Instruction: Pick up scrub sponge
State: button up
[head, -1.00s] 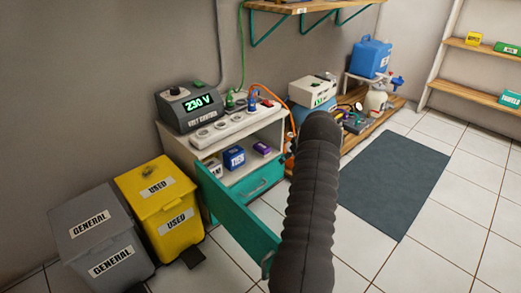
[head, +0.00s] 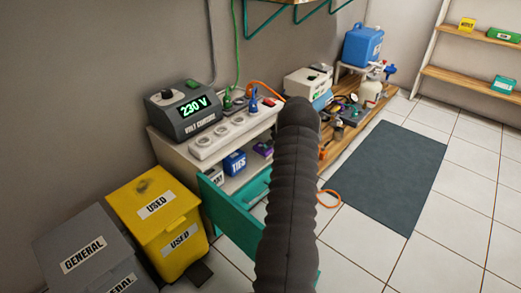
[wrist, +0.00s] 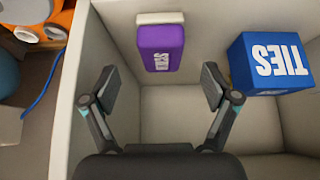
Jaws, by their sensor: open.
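A purple block (wrist: 162,48) with a cream strip along its far edge and small white lettering lies in a white-walled shelf bay in the wrist view. I cannot tell for sure that it is the scrub sponge. It also shows on the cabinet's open shelf in the head view (head: 263,149). My gripper (wrist: 160,86) is open and empty. Its fingers are spread to either side, and the block lies beyond the fingertips, between their lines, not visibly touched. In the head view my dark arm hides the gripper.
A blue TIES box (wrist: 267,63) sits right of the purple block and shows on the shelf (head: 235,162). A teal drawer (head: 228,211) stands open below. A power strip (head: 231,130) and voltage unit (head: 183,112) sit on top. A yellow bin (head: 157,214) stands left.

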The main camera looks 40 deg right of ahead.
jog(key=x, duration=0.7)
jog(key=shift+a, duration=0.1)
jog(key=shift+r, duration=0.1)
jog(key=c, duration=1.4)
jog(key=shift+v, duration=0.8)
jog(key=s+r, duration=0.3)
jog(key=s, duration=0.3)
jog(key=s+d+r, duration=0.1)
jog(key=s+r, duration=0.2)
jog(key=s, duration=0.4)
jog(key=shift+r, duration=0.3)
jog(key=shift+s+d, duration=0.1)
jog(key=shift+d, duration=0.05)
